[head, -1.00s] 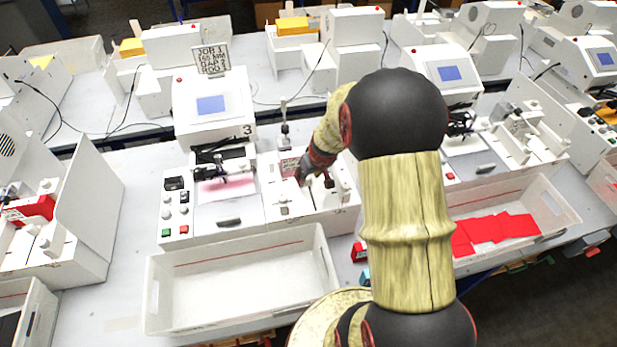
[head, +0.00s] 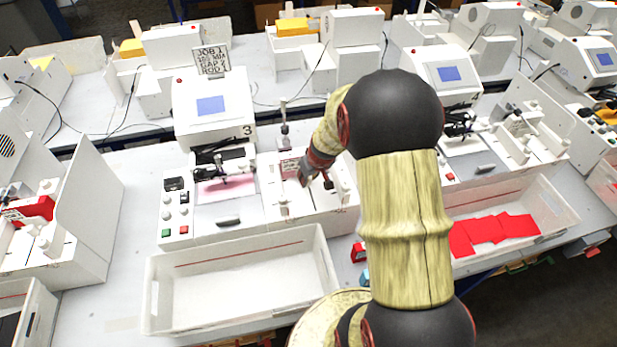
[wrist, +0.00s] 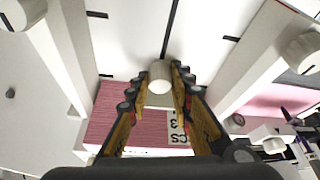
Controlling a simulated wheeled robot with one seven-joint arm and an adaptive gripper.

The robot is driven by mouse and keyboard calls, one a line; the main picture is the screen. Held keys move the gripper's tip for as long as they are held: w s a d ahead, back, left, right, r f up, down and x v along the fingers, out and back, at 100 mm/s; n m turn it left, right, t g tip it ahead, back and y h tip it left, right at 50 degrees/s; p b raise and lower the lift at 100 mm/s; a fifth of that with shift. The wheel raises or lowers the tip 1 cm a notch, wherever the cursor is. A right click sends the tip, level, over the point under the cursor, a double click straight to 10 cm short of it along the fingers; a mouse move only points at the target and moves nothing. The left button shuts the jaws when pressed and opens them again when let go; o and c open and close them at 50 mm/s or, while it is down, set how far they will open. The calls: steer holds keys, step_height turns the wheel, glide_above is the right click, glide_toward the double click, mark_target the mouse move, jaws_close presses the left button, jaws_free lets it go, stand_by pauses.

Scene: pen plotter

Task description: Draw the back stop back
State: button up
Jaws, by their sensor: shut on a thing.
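My gripper (wrist: 160,88) is shut on a white round knob (wrist: 160,72), with one dark ridged finger on each side of it. The knob appears to belong to the back stop; the rest of that stop is mostly hidden under the fingers. A pink stack with a printed label (wrist: 112,118) lies below, between white side walls. In the head view my gripper (head: 306,174) is low over the feed unit right of plotter 3 (head: 213,108), and the knob is hidden there.
White walls (wrist: 62,50) stand close on both sides of my gripper. A thin upright post (head: 284,130) stands behind it. An empty white tray (head: 240,280) is in front, and a tray with red sheets (head: 490,232) is at right.

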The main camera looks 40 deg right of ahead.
jaws_close()
steer(key=shift+s+a, duration=0.1)
steer(key=shift+s, duration=0.05)
steer(key=s+a+b, duration=0.1)
steer(key=s, duration=0.2)
steer(key=s+a+b, duration=0.1)
steer(key=s, duration=0.1)
steer(key=s+a+b, duration=0.1)
steer(key=s+a, duration=0.1)
steer(key=s, duration=0.1)
steer(key=shift+s+a+b, duration=0.1)
steer(key=shift+s+b, duration=0.2)
steer(key=shift+s, duration=0.05)
steer(key=o, duration=0.9)
jaws_free()
